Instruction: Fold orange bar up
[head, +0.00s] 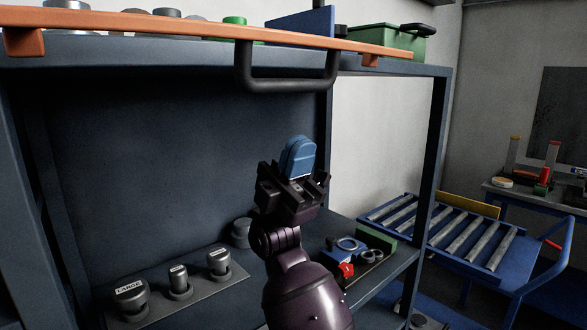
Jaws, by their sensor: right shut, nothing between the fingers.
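The orange bar (190,27) runs across the top of the head view, along the front of the upper shelf, from the left edge to the green box on the right. A dark U-shaped handle (285,84) hangs below it. My right gripper (299,150) is in the middle of the view, below the handle and apart from it in the picture. Its blue fingers point up and are shut with nothing between them. My left gripper is not in view.
A dark blue frame with a post (437,140) stands right of my arm. Labelled grey weights (130,297) and small parts (346,270) sit on the lower shelf. A green box (388,40) is on the upper shelf. A roller conveyor (445,228) is at right.

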